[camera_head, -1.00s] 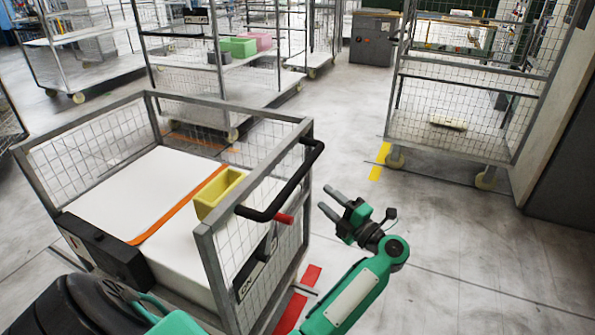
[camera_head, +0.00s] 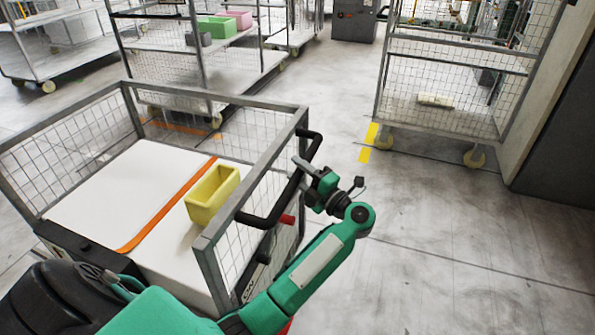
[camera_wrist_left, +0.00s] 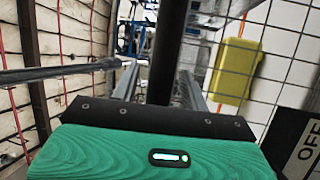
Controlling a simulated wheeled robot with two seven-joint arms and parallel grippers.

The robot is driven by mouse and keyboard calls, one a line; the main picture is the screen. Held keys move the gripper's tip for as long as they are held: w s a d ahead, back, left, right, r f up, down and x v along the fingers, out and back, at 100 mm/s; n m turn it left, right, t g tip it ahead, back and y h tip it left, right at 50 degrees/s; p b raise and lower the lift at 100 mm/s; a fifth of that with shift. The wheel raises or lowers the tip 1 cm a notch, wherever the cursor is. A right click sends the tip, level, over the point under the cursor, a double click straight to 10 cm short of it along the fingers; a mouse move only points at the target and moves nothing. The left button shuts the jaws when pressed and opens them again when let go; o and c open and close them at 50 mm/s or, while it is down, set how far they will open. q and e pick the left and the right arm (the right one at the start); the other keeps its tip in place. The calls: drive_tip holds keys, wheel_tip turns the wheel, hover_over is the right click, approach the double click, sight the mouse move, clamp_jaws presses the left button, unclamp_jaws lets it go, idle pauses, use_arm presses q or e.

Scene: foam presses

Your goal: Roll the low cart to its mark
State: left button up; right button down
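The low cart (camera_head: 222,258) is a grey frame with mesh sides, a white deck and a black handle (camera_head: 287,198) on its right side. My left gripper (camera_head: 303,170) is at the upper part of this handle. In the left wrist view the dark handle bar (camera_wrist_left: 168,50) stands between its two grey fingers, which look apart with some gap, so it seems open around the bar. A yellow bin (camera_head: 212,196) rests on the deck beside an orange stripe. Yellow floor marks (camera_head: 369,143) lie to the cart's right; which mark is the cart's, I cannot tell. My right gripper is out of view.
A tall mesh cart (camera_head: 455,75) stands at the back right near a wall. Another mesh cart (camera_head: 200,72) with green and pink bins stands behind the low cart. Bare floor (camera_head: 450,235) is open to the right.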

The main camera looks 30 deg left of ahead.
use_arm(q)
clamp_jaws()
drive_tip(key=shift+a, duration=0.2)
